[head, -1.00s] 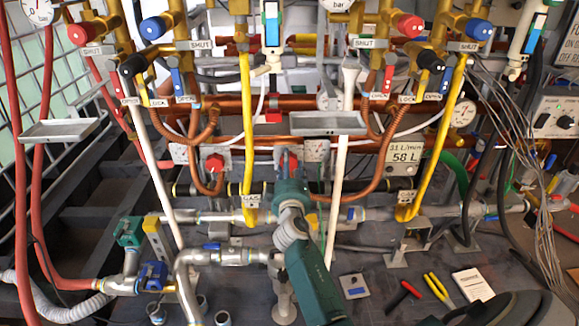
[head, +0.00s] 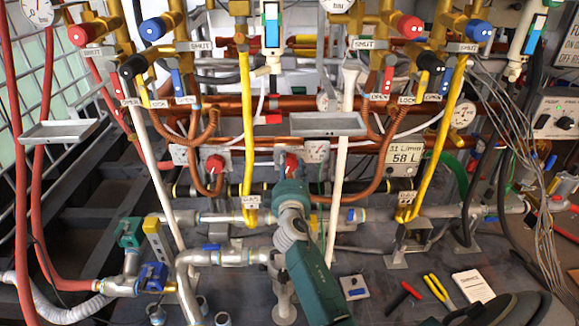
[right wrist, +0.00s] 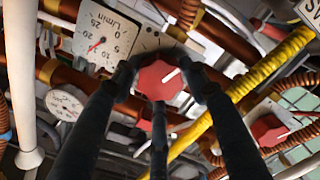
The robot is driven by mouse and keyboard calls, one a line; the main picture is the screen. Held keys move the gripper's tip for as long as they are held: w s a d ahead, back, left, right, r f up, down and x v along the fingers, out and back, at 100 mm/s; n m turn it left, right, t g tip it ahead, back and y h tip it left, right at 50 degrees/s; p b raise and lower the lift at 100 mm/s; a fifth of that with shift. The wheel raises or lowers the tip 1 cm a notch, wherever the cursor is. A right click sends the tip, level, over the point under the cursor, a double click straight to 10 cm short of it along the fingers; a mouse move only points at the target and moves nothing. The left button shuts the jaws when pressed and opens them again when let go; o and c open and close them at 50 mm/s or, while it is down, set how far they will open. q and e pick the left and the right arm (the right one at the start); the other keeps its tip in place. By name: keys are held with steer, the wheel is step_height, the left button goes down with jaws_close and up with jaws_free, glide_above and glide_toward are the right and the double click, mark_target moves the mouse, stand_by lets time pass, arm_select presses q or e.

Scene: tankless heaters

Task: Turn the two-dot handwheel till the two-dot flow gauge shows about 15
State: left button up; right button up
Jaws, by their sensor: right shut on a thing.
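My right gripper (head: 289,172) is shut on a red handwheel (right wrist: 160,80), its dark fingers around the rim in the right wrist view. The handwheel's white mark points up and to the right there. In the head view the red wheel (head: 291,160) shows just above my teal wrist. A square white flow gauge marked L/min (right wrist: 104,38) is beside the wheel in the right wrist view, with a red pointer; its exact reading is unclear. The gauge also shows in the head view (head: 316,151). I cannot make out dot marks. My left gripper is not in view.
A second red handwheel (head: 215,163) is to the left, also in the right wrist view (right wrist: 268,130). Yellow pipes (head: 247,130) and copper hoses crowd the wheels. A meter (head: 405,158) reads 31 L/min and 58 L. Pliers (head: 438,288) lie on the bench.

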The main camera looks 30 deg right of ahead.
steer(key=o, duration=1.2)
steer(key=shift+w+a+r, duration=0.25)
steer(key=shift+r, duration=0.1)
steer(key=shift+c, duration=0.2)
steer(key=shift+f, duration=0.15)
steer(key=shift+s, duration=0.1)
steer(key=v, duration=1.2)
steer(key=shift+d, duration=0.1)
